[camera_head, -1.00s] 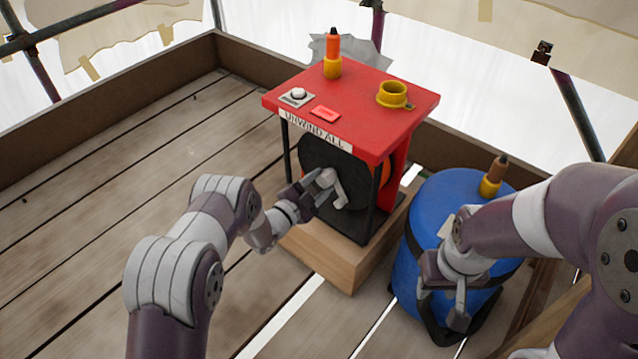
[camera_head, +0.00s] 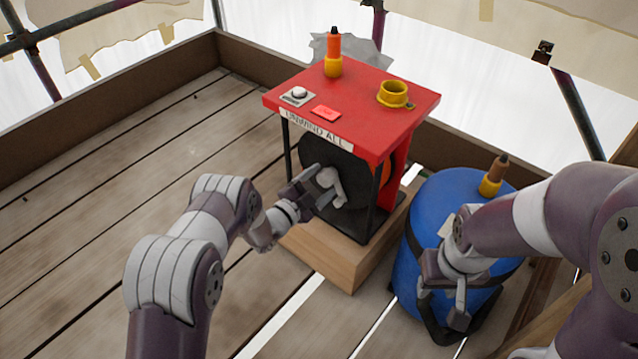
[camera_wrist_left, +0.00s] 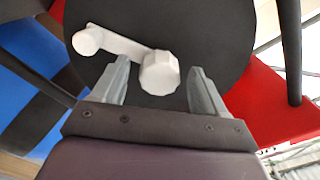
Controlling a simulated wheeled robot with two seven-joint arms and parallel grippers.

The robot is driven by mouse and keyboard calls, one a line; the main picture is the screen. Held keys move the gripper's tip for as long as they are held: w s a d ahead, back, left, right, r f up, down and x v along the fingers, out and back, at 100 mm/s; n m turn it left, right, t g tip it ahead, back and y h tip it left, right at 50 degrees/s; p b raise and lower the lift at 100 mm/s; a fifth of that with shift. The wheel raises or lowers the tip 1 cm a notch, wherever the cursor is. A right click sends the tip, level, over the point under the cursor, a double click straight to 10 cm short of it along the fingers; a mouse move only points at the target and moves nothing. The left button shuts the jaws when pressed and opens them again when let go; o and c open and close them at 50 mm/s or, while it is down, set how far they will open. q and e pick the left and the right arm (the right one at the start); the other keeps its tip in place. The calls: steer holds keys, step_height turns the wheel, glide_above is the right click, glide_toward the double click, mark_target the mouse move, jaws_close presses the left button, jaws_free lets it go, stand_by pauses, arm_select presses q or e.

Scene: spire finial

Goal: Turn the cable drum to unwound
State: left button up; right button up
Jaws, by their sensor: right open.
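The cable drum (camera_head: 320,155) is a dark disc in a red-topped stand labelled "UNWIND ALL". A pale crank (camera_head: 338,192) is on its front face. In the left wrist view, the crank arm (camera_wrist_left: 118,44) runs from a small round end at upper left to a larger faceted knob (camera_wrist_left: 160,73). My left gripper (camera_head: 325,186) is at the crank. Its fingers (camera_wrist_left: 160,80) stand on either side of the knob, with a visible gap at each side. My right gripper (camera_head: 443,302) is open and empty in front of the blue barrel.
The blue barrel (camera_head: 425,240) stands close at right. Plank floor at left is clear.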

arm_select(q)
steer(key=shift+s+a+r, duration=0.1)
steer(key=shift+s+a, duration=0.1)
steer(key=p+v, duration=0.5)
steer(key=v, duration=0.7)
steer(key=shift+p, duration=0.4)
steer(key=shift+s+a, duration=0.1)
